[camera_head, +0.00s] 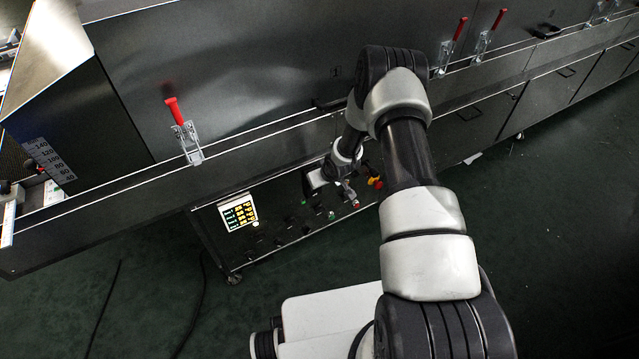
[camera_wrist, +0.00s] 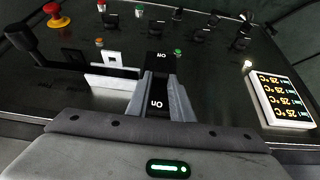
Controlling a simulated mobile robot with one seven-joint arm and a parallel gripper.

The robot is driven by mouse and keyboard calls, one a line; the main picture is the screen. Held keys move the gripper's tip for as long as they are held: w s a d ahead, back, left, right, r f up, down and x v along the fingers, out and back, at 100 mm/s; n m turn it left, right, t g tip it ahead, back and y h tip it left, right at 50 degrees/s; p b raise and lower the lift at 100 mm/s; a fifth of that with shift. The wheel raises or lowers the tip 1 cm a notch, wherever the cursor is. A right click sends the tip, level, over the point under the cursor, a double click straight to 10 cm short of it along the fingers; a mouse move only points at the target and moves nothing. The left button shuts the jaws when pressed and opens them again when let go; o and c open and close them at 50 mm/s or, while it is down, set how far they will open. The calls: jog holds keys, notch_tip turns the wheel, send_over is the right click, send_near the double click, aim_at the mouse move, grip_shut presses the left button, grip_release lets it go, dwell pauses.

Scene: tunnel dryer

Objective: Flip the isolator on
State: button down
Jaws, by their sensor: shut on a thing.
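In the wrist view my gripper (camera_wrist: 160,80) points at a dark control panel. Its two grey fingers are shut on a narrow black switch part (camera_wrist: 158,103) with a white "ON" mark, upside down in this view. A black block (camera_wrist: 159,57) with another "ON" mark lies just past the fingertips. I take the held part to be the isolator, but its full shape and its position are hidden by the fingers. In the head view my gripper (camera_head: 348,194) is small and at the panel, and the held part cannot be made out.
The head view shows red-handled clamps (camera_head: 173,110) above the panel and open green floor (camera_head: 155,290).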

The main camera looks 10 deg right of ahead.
jog(key=c, duration=1.6)
grip_release()
jog(key=shift+w, duration=0.1)
jog(key=shift+o, duration=0.2)
jog(key=shift+f, duration=0.1)
